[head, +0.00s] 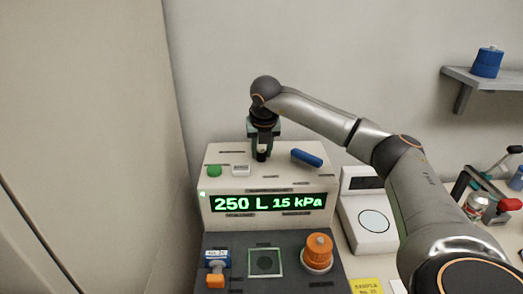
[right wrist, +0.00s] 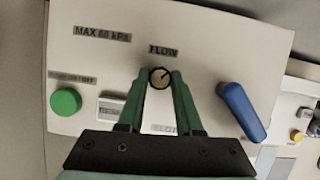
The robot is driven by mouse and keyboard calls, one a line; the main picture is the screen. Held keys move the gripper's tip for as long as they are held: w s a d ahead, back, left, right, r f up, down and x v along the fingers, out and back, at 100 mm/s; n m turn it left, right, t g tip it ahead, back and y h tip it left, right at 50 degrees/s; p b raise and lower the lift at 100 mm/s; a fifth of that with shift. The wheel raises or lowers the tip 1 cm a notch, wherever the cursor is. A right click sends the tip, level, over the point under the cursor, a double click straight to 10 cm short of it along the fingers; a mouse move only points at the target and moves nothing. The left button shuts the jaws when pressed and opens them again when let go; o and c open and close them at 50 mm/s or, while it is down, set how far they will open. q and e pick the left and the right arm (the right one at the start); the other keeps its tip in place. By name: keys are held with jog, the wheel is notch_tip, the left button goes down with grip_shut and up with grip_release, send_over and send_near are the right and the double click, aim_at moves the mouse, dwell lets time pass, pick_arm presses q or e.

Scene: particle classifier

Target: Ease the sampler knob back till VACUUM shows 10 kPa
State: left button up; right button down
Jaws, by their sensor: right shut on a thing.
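The sampler knob (right wrist: 160,78) is a small dark round knob with a pale face and a pointer line, on the machine's sloped top panel beside a FLOW label. My right gripper (right wrist: 160,84) has its green fingers on either side of the knob and is shut on it. In the head view the right gripper (head: 262,148) reaches down onto the back of the machine and mostly hides the knob. The green display (head: 268,203) reads 250 L and 15 kPa. My left gripper is not in view.
The machine (head: 215,157) also carries a green button (head: 214,171), a blue lever (head: 307,157) and an orange knob (head: 318,250). A white scale (head: 370,220) stands at its right. A tall beige panel (head: 90,150) closes off the left.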

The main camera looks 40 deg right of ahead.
jog(key=shift+n, duration=0.3)
jog(key=n, duration=0.1)
jog(key=n+y, duration=0.1)
jog(key=n, duration=0.1)
jog(key=shift+d+r+n+t+p, duration=0.1)
jog(key=shift+d+n+t+p, duration=0.05)
jog(key=shift+n+t+p, duration=0.2)
jog(key=n+y+p, duration=0.2)
jog(key=n, duration=0.2)
jog(key=shift+d+n, duration=0.1)
jog(key=shift+n, duration=0.25)
jog(key=c, duration=0.6)
grip_release()
jog(key=v, duration=1.2)
jog(key=shift+s+d+r+b, duration=0.15)
jog(key=shift+s+d+b, duration=0.05)
jog(key=shift+d+b, duration=0.1)
